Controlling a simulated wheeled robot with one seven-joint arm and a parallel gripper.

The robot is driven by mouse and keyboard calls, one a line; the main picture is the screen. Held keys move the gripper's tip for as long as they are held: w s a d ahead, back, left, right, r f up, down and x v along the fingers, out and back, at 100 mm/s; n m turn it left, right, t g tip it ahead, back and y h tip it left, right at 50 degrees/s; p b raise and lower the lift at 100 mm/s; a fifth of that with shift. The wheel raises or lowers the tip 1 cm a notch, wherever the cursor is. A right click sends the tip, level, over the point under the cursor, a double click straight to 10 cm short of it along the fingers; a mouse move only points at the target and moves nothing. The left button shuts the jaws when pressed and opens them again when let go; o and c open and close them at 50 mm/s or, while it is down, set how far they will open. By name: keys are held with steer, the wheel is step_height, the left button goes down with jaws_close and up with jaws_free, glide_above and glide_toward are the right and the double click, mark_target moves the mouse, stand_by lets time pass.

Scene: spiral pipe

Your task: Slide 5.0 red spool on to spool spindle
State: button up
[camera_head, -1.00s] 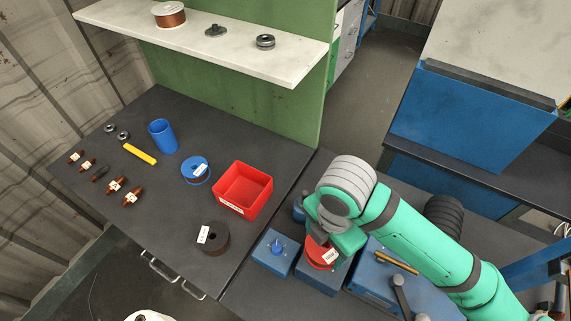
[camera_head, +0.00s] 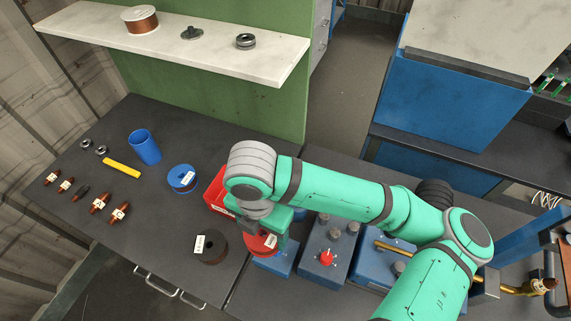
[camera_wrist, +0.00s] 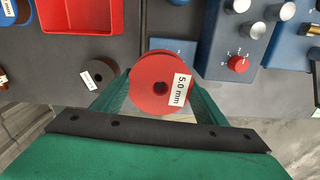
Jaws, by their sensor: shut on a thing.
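The red spool (camera_wrist: 155,78), labelled 5.0 mm, is held between the two fingers of my gripper (camera_wrist: 160,90). Its flat face and dark centre hole face the wrist camera. In the head view the red spool (camera_head: 262,245) hangs under my gripper (camera_head: 263,228), over or close to the small blue box (camera_head: 275,264). That box also shows just beyond the spool in the wrist view (camera_wrist: 178,46). The spool spindle is not visible, hidden by the spool or arm. I cannot tell the height of the spool above the box.
A dark spool (camera_head: 211,246) and a blue spool (camera_head: 182,178) lie to the left. A red bin (camera_head: 216,190) is partly behind my wrist. A blue control box (camera_head: 327,255) with knobs stands close on the right. The left table front is fairly clear.

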steer(key=w+d+r+m, duration=0.2)
steer(key=w+d+r, duration=0.1)
steer(key=w, duration=0.4)
steer(key=w+d+r+m, duration=0.3)
steer(key=w+d+r, duration=0.1)
steer(key=w+r, duration=0.1)
steer(key=shift+w+d, duration=0.3)
steer(key=shift+w, duration=0.6)
steer(key=shift+f, duration=2.8)
steer(key=shift+f, duration=3.45)
steer(key=o, duration=1.8)
steer(key=shift+f, duration=0.1)
step_height(320, 180, up, 11)
steer(key=shift+f, duration=0.1)
